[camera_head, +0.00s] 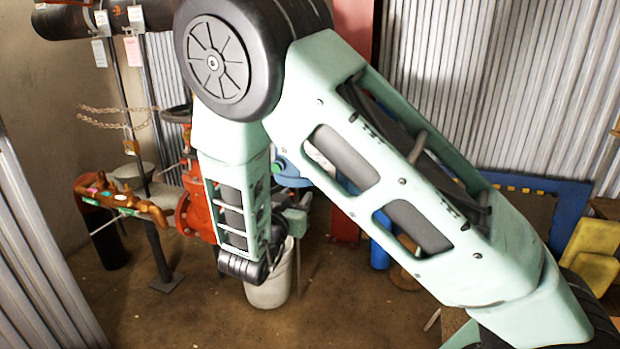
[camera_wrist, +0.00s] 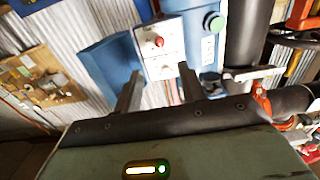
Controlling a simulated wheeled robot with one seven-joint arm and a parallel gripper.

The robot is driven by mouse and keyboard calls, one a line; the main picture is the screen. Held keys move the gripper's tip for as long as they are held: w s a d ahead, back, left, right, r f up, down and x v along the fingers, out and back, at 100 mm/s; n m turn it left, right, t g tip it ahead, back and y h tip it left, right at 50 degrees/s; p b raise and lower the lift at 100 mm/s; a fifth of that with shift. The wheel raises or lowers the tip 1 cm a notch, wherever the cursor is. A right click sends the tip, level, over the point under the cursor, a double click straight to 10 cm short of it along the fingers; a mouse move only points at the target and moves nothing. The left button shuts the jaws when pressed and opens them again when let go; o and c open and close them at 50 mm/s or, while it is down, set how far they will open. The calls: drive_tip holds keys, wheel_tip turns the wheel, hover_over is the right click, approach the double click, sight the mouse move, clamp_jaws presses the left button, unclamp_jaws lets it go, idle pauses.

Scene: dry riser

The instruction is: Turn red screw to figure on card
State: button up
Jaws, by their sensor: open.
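In the wrist view a small red screw or knob (camera_wrist: 157,42) sits on a pale panel (camera_wrist: 150,62) inside a blue box, whose blue door (camera_wrist: 108,65) hangs open to the left. Pale labels lie on the panel, and a white card (camera_wrist: 207,50) is on the blue face to the right. Its figure is too small to read. My gripper (camera_wrist: 160,87) is open and empty. Its two fingers point toward the panel, below the red screw and apart from it. In the head view my arm hides the box and most of the gripper.
A green button (camera_wrist: 214,22) is right of the panel, beside a thick dark pipe (camera_wrist: 243,40). In the head view a red flanged valve (camera_head: 190,207), an orange brass fitting (camera_head: 120,200) and a white bucket (camera_head: 270,285) stand near my arm. Hanging tags (camera_head: 131,50) are at upper left.

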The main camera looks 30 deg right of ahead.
drive_tip(key=x, duration=1.2)
drive_tip(key=shift+w+d, duration=0.3)
drive_tip(key=shift+c, duration=0.2)
clamp_jaws()
